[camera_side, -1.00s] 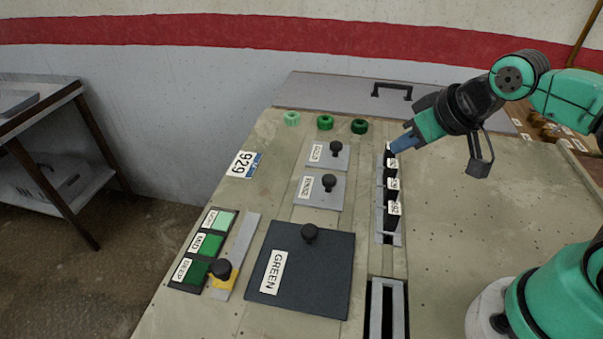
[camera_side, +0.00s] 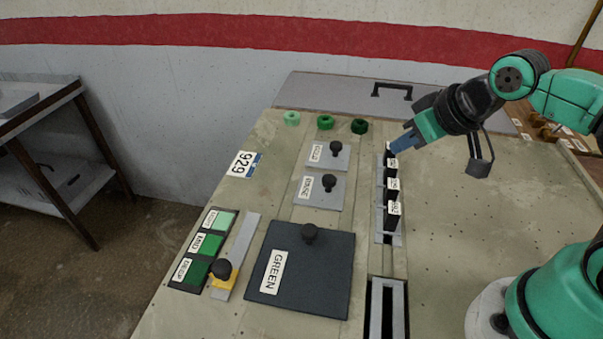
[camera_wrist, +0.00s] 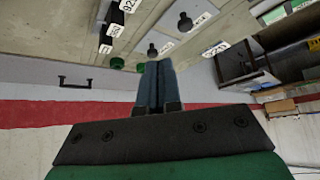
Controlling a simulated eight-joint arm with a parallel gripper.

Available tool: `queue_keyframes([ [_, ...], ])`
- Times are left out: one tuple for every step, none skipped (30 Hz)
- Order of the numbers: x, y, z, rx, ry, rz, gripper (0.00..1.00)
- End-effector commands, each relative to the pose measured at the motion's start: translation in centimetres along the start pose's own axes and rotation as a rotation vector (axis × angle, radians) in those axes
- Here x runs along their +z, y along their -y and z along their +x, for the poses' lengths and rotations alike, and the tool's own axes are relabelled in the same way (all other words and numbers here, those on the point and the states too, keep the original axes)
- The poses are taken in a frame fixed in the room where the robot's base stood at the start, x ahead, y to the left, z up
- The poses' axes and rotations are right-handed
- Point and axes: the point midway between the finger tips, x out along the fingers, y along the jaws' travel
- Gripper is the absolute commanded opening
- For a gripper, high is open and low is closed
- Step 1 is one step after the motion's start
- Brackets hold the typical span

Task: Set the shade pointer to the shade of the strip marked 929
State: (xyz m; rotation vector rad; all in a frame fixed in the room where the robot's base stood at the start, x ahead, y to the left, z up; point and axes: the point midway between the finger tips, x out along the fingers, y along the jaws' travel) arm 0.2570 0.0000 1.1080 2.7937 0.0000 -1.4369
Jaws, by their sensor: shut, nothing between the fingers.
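The shade pointer (camera_side: 222,281) is a yellow slider with a black knob (camera_side: 221,268). It sits at the near end of a grey track, beside the dark green DEEP patch (camera_side: 191,271). The MID patch (camera_side: 206,244) and a lighter patch (camera_side: 221,221) lie farther up the scale. A card marked 929 (camera_side: 243,164) lies on the bench. Several black strips with white labels (camera_side: 393,209) stand in a rail; their labels are too small to read surely. My gripper (camera_side: 393,148) is shut, its blue fingers at the rail's far end. It also shows in the wrist view (camera_wrist: 153,68).
A dark GREEN plate (camera_side: 325,270) with a knob covers the bench's near middle. Two smaller knobbed grey plates (camera_side: 315,194) lie behind it. Three green rings (camera_side: 325,122) sit at the back, before a grey panel with a handle (camera_side: 391,88).

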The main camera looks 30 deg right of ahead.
Motion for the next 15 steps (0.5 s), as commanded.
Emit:
queue_keyframes([
  [0.00, 0.00, 0.00, 0.000, 0.000, 0.000, 0.00],
  [0.00, 0.00, 0.00, 0.000, 0.000, 0.000, 0.00],
  [0.00, 0.00, 0.00, 0.000, 0.000, 0.000, 0.00],
  [0.00, 0.00, 0.00, 0.000, 0.000, 0.000, 0.00],
  [0.00, 0.00, 0.00, 0.000, 0.000, 0.000, 0.00],
  [0.00, 0.00, 0.00, 0.000, 0.000, 0.000, 0.00],
  [0.00, 0.00, 0.00, 0.000, 0.000, 0.000, 0.00],
  [0.00, 0.00, 0.00, 0.000, 0.000, 0.000, 0.00],
  [0.00, 0.00, 0.00, 0.000, 0.000, 0.000, 0.00],
  [0.00, 0.00, 0.00, 0.000, 0.000, 0.000, 0.00],
  [0.00, 0.00, 0.00, 0.000, 0.000, 0.000, 0.00],
  [0.00, 0.00, 0.00, 0.000, 0.000, 0.000, 0.06],
  [-0.02, 0.02, 0.00, -0.001, 0.000, 0.000, 0.14],
  [-0.07, 0.09, 0.00, -0.002, 0.002, -0.001, 0.23],
  [-0.22, 0.30, -0.01, -0.007, 0.008, -0.005, 0.34],
])
